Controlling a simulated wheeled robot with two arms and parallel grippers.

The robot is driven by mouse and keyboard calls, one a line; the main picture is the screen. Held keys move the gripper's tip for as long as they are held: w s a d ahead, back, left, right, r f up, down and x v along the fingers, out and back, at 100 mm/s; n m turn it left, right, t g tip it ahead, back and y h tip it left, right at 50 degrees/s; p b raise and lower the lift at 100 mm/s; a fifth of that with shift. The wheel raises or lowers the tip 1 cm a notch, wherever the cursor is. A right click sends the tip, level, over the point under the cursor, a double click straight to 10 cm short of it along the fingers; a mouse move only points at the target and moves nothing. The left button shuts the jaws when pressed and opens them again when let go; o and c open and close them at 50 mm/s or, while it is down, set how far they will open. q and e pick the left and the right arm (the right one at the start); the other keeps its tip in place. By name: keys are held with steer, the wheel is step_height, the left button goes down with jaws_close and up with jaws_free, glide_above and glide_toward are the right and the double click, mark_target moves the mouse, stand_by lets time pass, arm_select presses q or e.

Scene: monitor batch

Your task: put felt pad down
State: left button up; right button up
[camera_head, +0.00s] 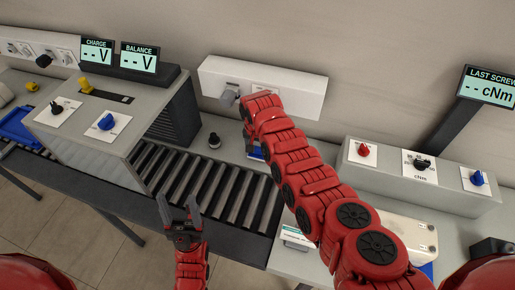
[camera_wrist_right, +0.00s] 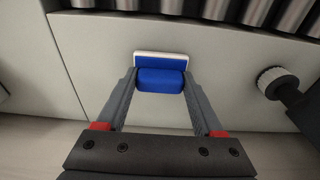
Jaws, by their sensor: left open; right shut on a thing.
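The felt pad (camera_wrist_right: 160,80), a blue block with a white layer along its far side, sits between the fingertips of my right gripper (camera_wrist_right: 160,88) in the right wrist view. The fingers press on its two ends. A grey surface lies behind the pad; I cannot tell whether they touch. In the head view my right arm hides most of the gripper, and a bit of blue and white (camera_head: 255,153) shows beside the arm. My left gripper (camera_head: 179,207) is open and empty in front of the roller conveyor.
A roller conveyor (camera_head: 196,180) runs across the bench. A grey console (camera_head: 120,110) with knobs and two voltage displays stands at the left. A knob box (camera_head: 425,180) and a screw display (camera_head: 488,88) are at the right. A small black knob (camera_head: 214,140) stands behind the rollers.

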mark_target(257, 150)
steer(key=o, duration=1.5)
steer(key=shift+f, duration=0.1)
steer(key=shift+c, duration=0.2)
steer(key=shift+r, duration=0.25)
steer(key=r, duration=0.2)
steer(key=r+b, duration=0.1)
steer(key=r, duration=0.4)
steer(key=shift+s+a+r+b, duration=0.2)
steer(key=shift+s+b, duration=0.15)
steer(key=shift+b, duration=0.05)
steer(key=r, duration=0.3)
steer(key=r+p, duration=0.1)
steer(key=shift+s+r, duration=0.2)
steer(key=shift+s, duration=0.2)
steer(key=shift+a, duration=0.1)
